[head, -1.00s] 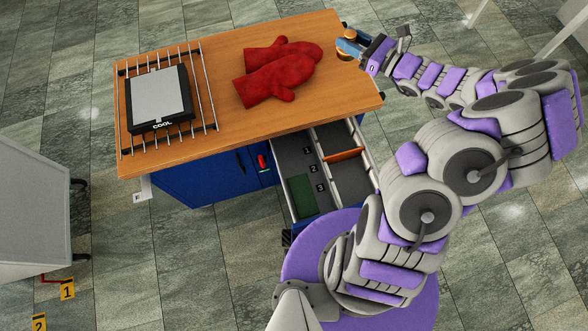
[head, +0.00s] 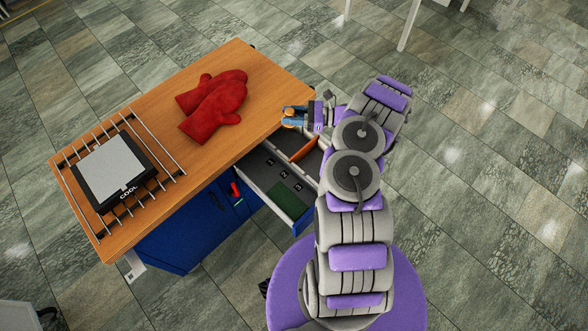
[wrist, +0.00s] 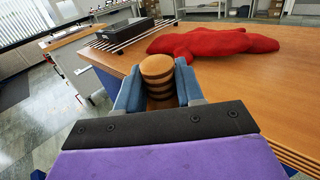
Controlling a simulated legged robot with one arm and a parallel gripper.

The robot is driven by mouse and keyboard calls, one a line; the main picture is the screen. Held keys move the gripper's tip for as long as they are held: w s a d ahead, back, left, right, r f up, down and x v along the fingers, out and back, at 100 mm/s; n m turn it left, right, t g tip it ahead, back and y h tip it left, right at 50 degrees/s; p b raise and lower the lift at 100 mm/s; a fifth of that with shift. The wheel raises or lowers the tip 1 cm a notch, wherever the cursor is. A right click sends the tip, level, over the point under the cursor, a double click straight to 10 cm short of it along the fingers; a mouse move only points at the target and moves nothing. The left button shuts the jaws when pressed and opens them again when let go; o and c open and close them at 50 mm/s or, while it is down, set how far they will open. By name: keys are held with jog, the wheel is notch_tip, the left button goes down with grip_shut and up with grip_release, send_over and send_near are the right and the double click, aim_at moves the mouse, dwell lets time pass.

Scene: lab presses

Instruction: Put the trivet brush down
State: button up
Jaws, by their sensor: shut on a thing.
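My gripper (head: 293,116) is at the right end of the wooden tabletop (head: 262,75), close to its edge, above the back part of the open drawer. Its blue fingers are shut on the trivet brush (wrist: 158,70), a round wooden piece with dark bands that stands between them in the wrist view. The lower part of the brush is hidden by the fingers and the gripper body. Whether the brush touches anything below cannot be told.
Red oven mitts (head: 213,105) lie on the tabletop, left of my gripper. A wire rack (head: 88,203) bears a dark press plate marked COOL (head: 113,172) at the far left. Bare wood surrounds the mitts.

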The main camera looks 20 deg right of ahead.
jog(key=s+f+n+g+y, duration=0.25)
jog(key=s+f+g, duration=0.35)
jog(key=f, duration=0.5)
jog(key=a+f+t+b, duration=0.1)
jog(key=a+f+b, duration=0.3)
jog(key=a, duration=1.2)
jog(key=shift+w+a+f+n+h, duration=0.25)
jog(key=shift+w+f+n+h, duration=0.2)
jog(key=shift+f, duration=0.65)
jog(key=o, duration=1.1)
jog(key=shift+d, duration=0.3)
